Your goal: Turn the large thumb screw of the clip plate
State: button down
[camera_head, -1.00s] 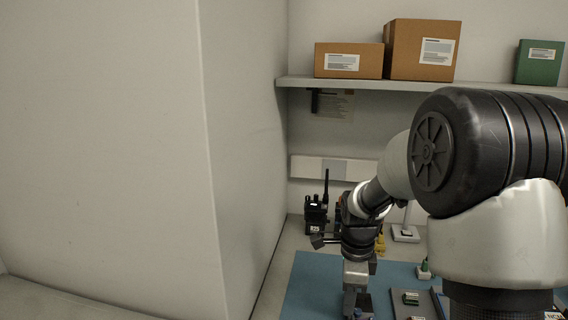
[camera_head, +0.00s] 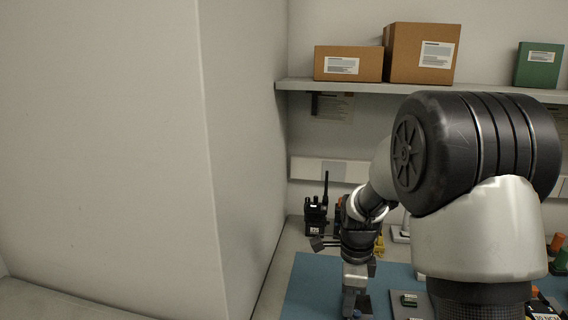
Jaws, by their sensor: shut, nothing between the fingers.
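My gripper (camera_head: 352,303) points down over the blue mat (camera_head: 305,285), near the bottom edge of the head view. Its fingers are shut with nothing visible between them. A dark grey tray or plate (camera_head: 402,311) lies on the mat just right of the gripper, with a small green part (camera_head: 409,300) on it. I cannot make out the clip plate or its large thumb screw; my arm and the picture's lower edge hide much of the work area.
A black radio (camera_head: 316,217) with an antenna stands behind the mat, close to the grey wall on the left. A yellow item (camera_head: 380,245) is beside my wrist. Orange and green parts (camera_head: 557,244) are at far right. Boxes (camera_head: 348,64) sit on a shelf (camera_head: 375,89) above.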

jog(key=shift+a, duration=0.2)
dwell(0.5)
jog(key=shift+w+a, duration=0.1)
jog(key=shift+a, duration=0.1)
notch_tip(320, 180, up, 6)
jog(key=p, duration=0.5)
jog(key=s+r+n+t+p, duration=0.1)
jog(key=s+r+n+p, duration=0.35)
jog(key=r, duration=0.65)
jog(key=s+r+n+t+p, duration=0.25)
jog(key=s+r+n, duration=0.25)
jog(key=r, duration=0.5)
jog(key=s+r+n+t+p, duration=0.2)
jog(key=s+r+n+p, duration=0.3)
jog(key=s+r+n, duration=0.4)
jog(key=shift+s+a+r+n, duration=0.15)
jog(key=shift+s+r+n, duration=0.2)
jog(key=shift+s+n, duration=0.7)
